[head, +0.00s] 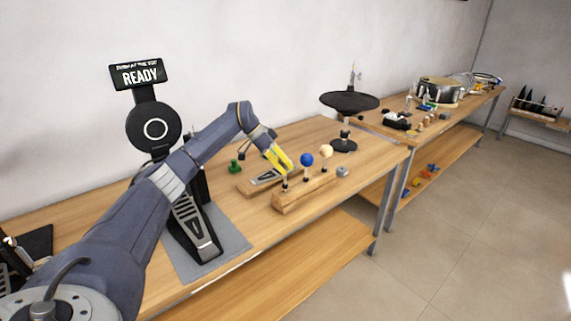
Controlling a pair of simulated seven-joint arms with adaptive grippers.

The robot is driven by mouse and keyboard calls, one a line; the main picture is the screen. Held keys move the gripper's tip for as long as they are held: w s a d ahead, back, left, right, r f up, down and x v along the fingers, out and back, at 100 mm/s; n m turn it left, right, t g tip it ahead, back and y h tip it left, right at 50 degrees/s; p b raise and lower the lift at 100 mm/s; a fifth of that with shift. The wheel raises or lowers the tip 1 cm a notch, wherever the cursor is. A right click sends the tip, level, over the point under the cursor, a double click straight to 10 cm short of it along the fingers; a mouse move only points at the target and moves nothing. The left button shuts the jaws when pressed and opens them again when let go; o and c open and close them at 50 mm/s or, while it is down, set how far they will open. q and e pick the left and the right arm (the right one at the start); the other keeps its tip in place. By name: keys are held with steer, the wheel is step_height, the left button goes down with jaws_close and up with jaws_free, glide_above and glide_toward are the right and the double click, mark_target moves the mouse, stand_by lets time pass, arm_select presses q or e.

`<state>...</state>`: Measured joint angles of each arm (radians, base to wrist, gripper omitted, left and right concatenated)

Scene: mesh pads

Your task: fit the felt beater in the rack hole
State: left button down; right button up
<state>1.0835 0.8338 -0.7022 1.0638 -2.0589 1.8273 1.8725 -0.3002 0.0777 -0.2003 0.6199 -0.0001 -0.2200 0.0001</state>
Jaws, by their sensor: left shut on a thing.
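The wooden rack (304,195) is a long block on the bench. A beater with a blue ball head (306,160) and one with a cream ball head (326,152) stand upright in it. My left gripper (284,170), with yellow fingers, is over the rack's left end, shut on what I take to be the felt beater. Its head is hidden by the fingers; a short dark shaft (285,185) shows below them, at the rack's top. I cannot tell how deep it sits in the hole. My right gripper is not in view.
A pedal on a wooden board (262,180) lies behind the rack. A larger pedal (193,228) stands on a grey mat (238,240) below a READY sign (142,75).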

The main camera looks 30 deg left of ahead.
arm_select(q)
steer(key=shift+f, duration=0.85)
steer(key=c, duration=0.8)
jaws_free()
